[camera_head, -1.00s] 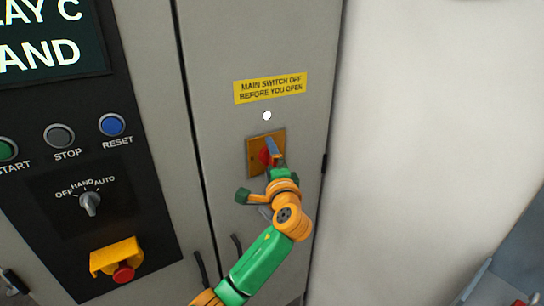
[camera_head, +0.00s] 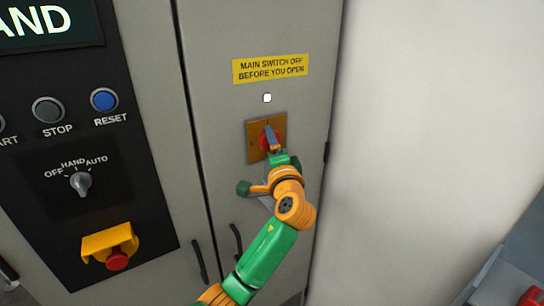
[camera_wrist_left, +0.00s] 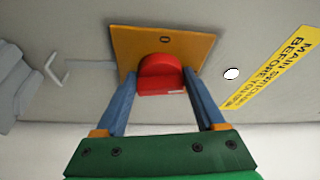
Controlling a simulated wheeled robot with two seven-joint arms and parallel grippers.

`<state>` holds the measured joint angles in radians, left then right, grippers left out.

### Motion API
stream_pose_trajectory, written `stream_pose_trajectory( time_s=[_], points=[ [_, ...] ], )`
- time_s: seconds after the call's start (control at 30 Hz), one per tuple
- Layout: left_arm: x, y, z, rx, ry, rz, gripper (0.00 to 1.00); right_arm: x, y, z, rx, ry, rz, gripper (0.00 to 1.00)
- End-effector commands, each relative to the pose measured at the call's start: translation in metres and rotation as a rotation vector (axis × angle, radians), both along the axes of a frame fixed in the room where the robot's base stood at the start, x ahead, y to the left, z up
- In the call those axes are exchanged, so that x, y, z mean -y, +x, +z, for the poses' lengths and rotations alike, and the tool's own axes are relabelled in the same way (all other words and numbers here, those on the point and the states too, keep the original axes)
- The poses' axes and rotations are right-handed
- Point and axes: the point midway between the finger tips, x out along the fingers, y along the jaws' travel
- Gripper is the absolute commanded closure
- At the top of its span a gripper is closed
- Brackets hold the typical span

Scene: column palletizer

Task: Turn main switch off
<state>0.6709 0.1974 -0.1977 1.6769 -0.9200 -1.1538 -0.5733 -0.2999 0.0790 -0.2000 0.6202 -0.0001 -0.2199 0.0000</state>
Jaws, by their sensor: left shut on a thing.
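The main switch is a red knob (camera_head: 263,142) on a square yellow-orange plate (camera_head: 252,128) on the grey cabinet door. My left gripper (camera_head: 271,138) is at the knob, and its blue fingers hide part of it. In the left wrist view the red knob (camera_wrist_left: 160,75) sits between the two blue fingers (camera_wrist_left: 160,88), one on each side, with the fingertips close to the plate (camera_wrist_left: 125,45). The gripper is shut on the knob. An "O" mark shows on the plate beside the knob. I cannot tell the knob's exact turn angle. My right gripper is not in view.
A yellow warning label (camera_head: 270,68) and a small white lamp (camera_head: 267,98) are above the switch. Left is a black panel with a selector (camera_head: 80,184), push buttons and a red emergency stop (camera_head: 117,260). Dark door handles (camera_head: 236,243) are below. A plain pale wall is right.

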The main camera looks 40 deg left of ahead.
Motion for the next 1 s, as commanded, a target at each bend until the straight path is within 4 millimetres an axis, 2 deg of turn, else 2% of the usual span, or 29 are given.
stream_pose_trajectory(
  time_s=[0.03,0.6,0.8,1.0],
  points=[
    [0.000,0.000,-0.013,0.039,-0.018,0.000,0.84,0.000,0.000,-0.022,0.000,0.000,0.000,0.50],
    [0.001,0.002,-0.017,0.537,-0.225,0.000,0.84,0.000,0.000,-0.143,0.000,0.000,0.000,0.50],
    [0.002,0.004,-0.015,0.711,-0.295,0.000,0.84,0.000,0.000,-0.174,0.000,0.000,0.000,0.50],
    [0.002,0.005,-0.012,0.880,-0.364,0.002,0.84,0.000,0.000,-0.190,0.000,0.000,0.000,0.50]
  ],
)
